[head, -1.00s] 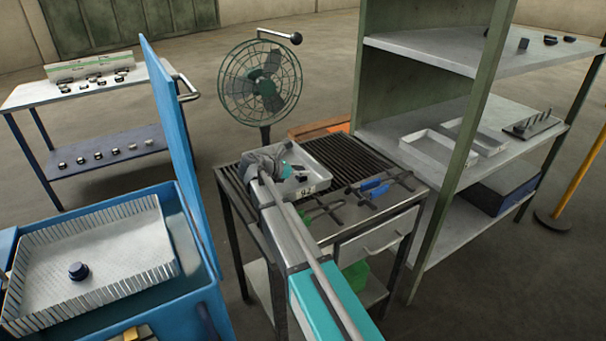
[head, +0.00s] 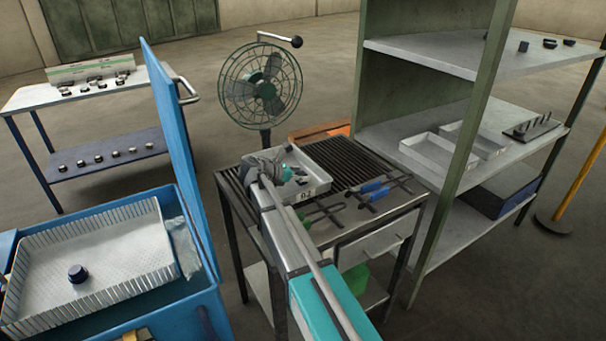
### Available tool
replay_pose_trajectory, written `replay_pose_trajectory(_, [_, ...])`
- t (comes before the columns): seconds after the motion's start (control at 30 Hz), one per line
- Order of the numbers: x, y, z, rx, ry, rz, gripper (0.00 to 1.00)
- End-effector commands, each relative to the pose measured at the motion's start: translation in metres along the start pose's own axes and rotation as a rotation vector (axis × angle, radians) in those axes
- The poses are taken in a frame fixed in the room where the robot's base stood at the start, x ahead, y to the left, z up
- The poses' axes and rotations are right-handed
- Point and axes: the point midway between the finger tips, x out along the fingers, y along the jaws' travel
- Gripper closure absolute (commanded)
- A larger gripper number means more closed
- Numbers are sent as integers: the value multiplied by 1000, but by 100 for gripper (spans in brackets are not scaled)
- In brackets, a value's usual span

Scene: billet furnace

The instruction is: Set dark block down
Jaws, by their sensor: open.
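My gripper (head: 287,171) is over the left end of a pale metal tray (head: 336,179) labelled 02 on the slatted table. Its jaws are open, though the wrist and arm cover much of them. A small dark block (head: 301,181) shows in the tray close beside the gripper. I cannot tell whether it touches the fingers.
Green-handled and blue-handled tongs (head: 374,190) lie on the table right of the arm. A fan (head: 262,85) stands behind. A blue open bin with a white basket (head: 130,262) is at left. A shelf unit (head: 440,60) with pale trays stands at right.

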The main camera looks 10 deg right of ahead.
Motion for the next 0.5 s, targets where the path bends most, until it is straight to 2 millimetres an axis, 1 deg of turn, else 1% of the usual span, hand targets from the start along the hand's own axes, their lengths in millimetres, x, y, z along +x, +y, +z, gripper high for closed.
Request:
replay_pose_trajectory(0.2, [-3, 0, 4, 0, 0, 0, 20])
replay_pose_trajectory(0.37, [-19, 0, 4, -1, 0, 1, 20])
replay_pose_trajectory(0.5, [-40, 0, 5, 0, 0, 2, 20])
